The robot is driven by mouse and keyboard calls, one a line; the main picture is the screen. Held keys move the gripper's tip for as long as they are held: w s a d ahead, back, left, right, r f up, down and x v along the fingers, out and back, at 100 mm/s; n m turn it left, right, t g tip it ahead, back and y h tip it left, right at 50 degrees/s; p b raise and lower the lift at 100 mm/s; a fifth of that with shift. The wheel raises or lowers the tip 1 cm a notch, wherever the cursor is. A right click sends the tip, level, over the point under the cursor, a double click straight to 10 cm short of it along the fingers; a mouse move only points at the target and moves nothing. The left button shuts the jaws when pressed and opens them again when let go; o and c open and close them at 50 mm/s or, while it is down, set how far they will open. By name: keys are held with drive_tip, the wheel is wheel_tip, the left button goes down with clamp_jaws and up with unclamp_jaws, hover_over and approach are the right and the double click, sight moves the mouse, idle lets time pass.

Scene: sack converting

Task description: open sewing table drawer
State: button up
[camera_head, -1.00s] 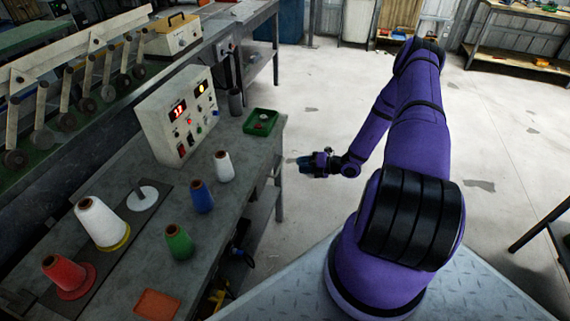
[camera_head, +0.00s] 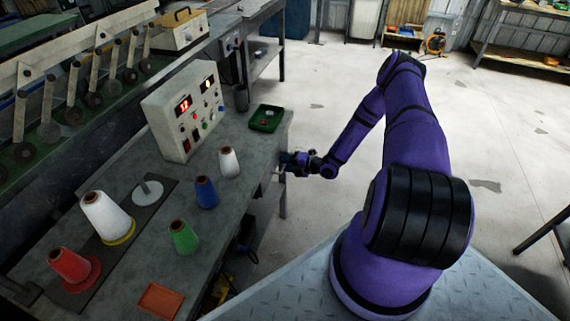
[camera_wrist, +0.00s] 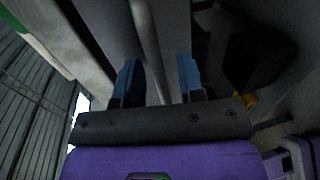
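The sewing table (camera_head: 128,262) is a grey metal bench at the left in the head view. My gripper (camera_head: 288,160) is at its right edge, near the far corner, below the top. In the wrist view my gripper (camera_wrist: 158,75) has its two blue fingers apart. A pale rod-like handle (camera_wrist: 149,45) runs between the fingers, in front of a grey panel that looks like the drawer front (camera_wrist: 105,30). A gap shows on both sides of the handle, so the fingers do not appear to grip it. The drawer front is hidden in the head view.
A control box (camera_head: 183,112), a green tray (camera_head: 266,118), an orange tray (camera_head: 160,300) and several thread spools stand on the table top. Dark items lie under the table. The floor (camera_head: 335,105) right of the table is clear.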

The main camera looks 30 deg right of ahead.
drive_tip(key=shift+w+a, duration=0.15)
drive_tip(key=shift+a, duration=0.05)
clamp_jaws()
drive_tip(key=f+v, duration=0.2)
drive_tip(key=v, duration=0.8)
drive_tip(key=f+v, duration=0.2)
drive_tip(key=v, duration=0.8)
drive_tip(key=shift+s+d+f, duration=0.2)
drive_tip(key=shift+s+d, duration=0.3)
drive_tip(key=shift+s, duration=0.2)
unclamp_jaws()
drive_tip(key=v, duration=1)
drive_tip(key=shift+s+d, duration=0.25)
drive_tip(key=shift+s, duration=0.1)
